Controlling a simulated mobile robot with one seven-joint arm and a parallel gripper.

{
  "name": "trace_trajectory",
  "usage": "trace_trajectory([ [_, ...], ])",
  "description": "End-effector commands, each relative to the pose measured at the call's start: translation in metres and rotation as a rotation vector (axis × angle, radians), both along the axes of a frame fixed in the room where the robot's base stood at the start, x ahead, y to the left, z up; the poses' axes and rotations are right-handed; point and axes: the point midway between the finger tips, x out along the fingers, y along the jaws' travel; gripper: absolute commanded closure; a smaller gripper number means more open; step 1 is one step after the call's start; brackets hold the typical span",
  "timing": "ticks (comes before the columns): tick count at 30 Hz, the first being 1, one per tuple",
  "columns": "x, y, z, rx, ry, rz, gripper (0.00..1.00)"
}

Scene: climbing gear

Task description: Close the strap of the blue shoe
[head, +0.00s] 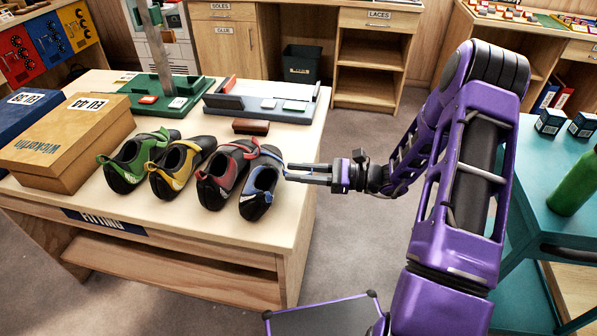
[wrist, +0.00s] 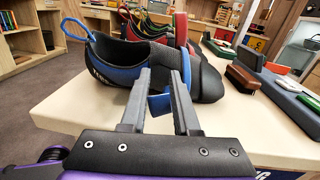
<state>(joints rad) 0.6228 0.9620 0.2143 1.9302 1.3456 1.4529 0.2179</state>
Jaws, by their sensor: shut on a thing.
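The blue shoe (head: 262,180) is at the right end of a row of shoes on the fitting table, near the table's right edge. Its dark body and blue side panel (wrist: 105,76) fill the middle of the wrist view. My gripper (head: 288,173) reaches in from the right, with its fingertips at the shoe's side. In the wrist view, my gripper (wrist: 163,75) has the blue strap (wrist: 160,104) between its fingers and is shut on it. The fingers hide part of the strap and the shoe's side, so I cannot tell how the strap lies on the shoe.
The red shoe (head: 225,172) stands close beside the blue one, with the yellow shoe (head: 178,165) and green shoe (head: 139,159) further left. A brown brush (head: 251,127) and a grey tray (head: 262,103) lie behind.

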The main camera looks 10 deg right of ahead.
Motion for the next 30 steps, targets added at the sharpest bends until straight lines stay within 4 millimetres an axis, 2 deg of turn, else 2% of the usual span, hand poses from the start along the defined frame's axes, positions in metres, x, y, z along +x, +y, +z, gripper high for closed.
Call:
trace_trajectory([
  [10, 0.000, 0.002, 0.006, -0.035, 0.011, -0.002, 1.00],
  [15, 0.001, 0.006, 0.016, -0.163, 0.053, -0.009, 1.00],
  [21, 0.002, 0.012, 0.018, -0.329, 0.107, -0.021, 1.00],
  [30, 0.003, 0.013, 0.013, -0.397, 0.130, -0.030, 1.00],
])
